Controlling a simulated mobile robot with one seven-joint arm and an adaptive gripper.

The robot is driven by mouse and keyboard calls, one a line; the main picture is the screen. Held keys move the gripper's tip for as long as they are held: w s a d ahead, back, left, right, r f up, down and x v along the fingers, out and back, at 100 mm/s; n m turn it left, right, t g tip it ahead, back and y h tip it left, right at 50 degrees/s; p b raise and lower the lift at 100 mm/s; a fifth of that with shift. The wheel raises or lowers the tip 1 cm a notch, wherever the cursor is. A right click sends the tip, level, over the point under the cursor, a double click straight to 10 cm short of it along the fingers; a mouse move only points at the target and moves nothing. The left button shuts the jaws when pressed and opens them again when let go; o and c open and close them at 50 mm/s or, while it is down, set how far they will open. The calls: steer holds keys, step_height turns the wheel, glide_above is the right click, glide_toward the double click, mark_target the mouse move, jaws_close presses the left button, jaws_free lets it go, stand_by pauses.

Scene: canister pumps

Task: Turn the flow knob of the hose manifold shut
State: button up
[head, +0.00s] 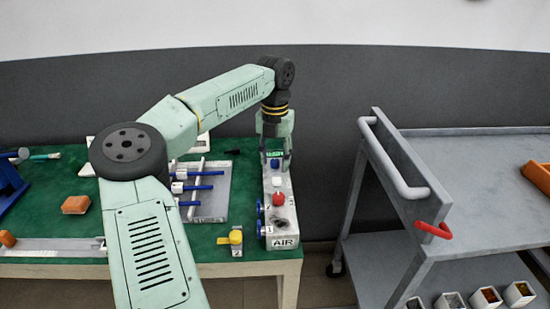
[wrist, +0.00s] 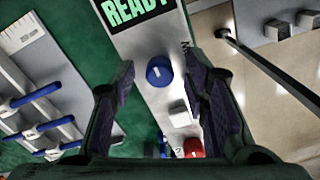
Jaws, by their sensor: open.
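A long grey-white block marked AIR (head: 285,243) stands at the right end of the green table. On its top are a blue knob (wrist: 160,69) marked with a white line, a white block-shaped knob (wrist: 181,114) and a red knob (head: 279,199). Blue round parts (head: 260,228) sit on its left side. The frames do not label which is the flow knob. My gripper (wrist: 160,95) is open and empty above the block. In the wrist view its fingers flank the blue knob, apart from it; the height gap is unclear. In the head view my gripper partly hides the block's far end.
A green READY display (wrist: 138,10) is at the block's far end. Left are a panel with blue rods (head: 210,212) and a yellow knob (head: 236,237) on a small plate. A grey cart (head: 460,180) with an orange bin (head: 540,175) stands right, across a gap.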

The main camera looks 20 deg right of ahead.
mark_target(275, 160)
step_height(275, 160, up, 12)
stand_by(0.5)
